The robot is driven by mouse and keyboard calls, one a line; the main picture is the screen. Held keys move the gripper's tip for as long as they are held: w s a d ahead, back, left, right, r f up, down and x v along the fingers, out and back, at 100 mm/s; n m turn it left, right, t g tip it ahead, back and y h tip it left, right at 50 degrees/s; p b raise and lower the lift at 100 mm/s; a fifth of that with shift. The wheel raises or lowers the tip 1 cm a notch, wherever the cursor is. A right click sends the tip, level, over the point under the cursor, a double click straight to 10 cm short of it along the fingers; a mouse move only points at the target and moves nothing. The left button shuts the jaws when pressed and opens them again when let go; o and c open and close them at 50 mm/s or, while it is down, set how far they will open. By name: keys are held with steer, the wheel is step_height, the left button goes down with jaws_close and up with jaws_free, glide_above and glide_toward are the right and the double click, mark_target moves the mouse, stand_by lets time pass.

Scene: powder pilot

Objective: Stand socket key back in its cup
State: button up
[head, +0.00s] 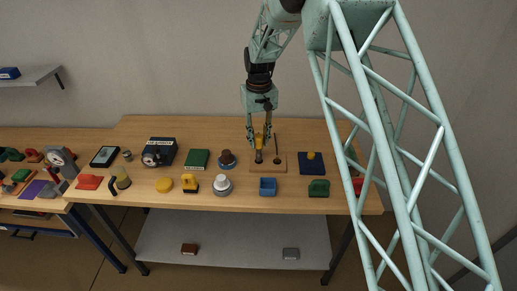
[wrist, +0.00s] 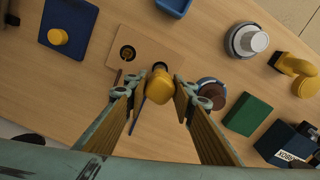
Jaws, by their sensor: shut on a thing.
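My gripper (wrist: 160,84) is shut on a yellow-handled tool (wrist: 160,86), which appears to be the socket key. In the head view the yellow handle (head: 259,142) hangs below my gripper (head: 259,136), upright, over the left part of a light wooden board (head: 288,169). In the wrist view the board (wrist: 153,45) carries a dark round ring (wrist: 127,53) with an opening, likely the cup. The held tool is beside the ring, not over it. The tool's lower end is mostly hidden, so I cannot tell if it touches anything.
A thin dark post (head: 276,148) stands upright at the board, just right of the held tool. A blue pad with a yellow knob (head: 312,168), a blue bin (head: 268,187), a brown knob on a blue base (head: 227,160) and a grey round weight (head: 222,186) stand around the board.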

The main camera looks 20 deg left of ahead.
mark_target(259, 135)
steer(key=shift+r+p, duration=0.65)
steer(key=shift+r, duration=1.2)
steer(key=shift+r, duration=0.2)
steer(key=shift+s, duration=0.1)
steer(key=s+d+b, duration=0.5)
steer(key=s+d, duration=0.3)
steer(key=s, duration=0.4)
steer(key=shift+s+f+b, duration=0.25)
steer(key=shift+f+b, duration=0.1)
stand_by(0.5)
steer(key=shift+f+b, duration=0.95)
steer(key=shift+f, duration=0.75)
stand_by(2.1)
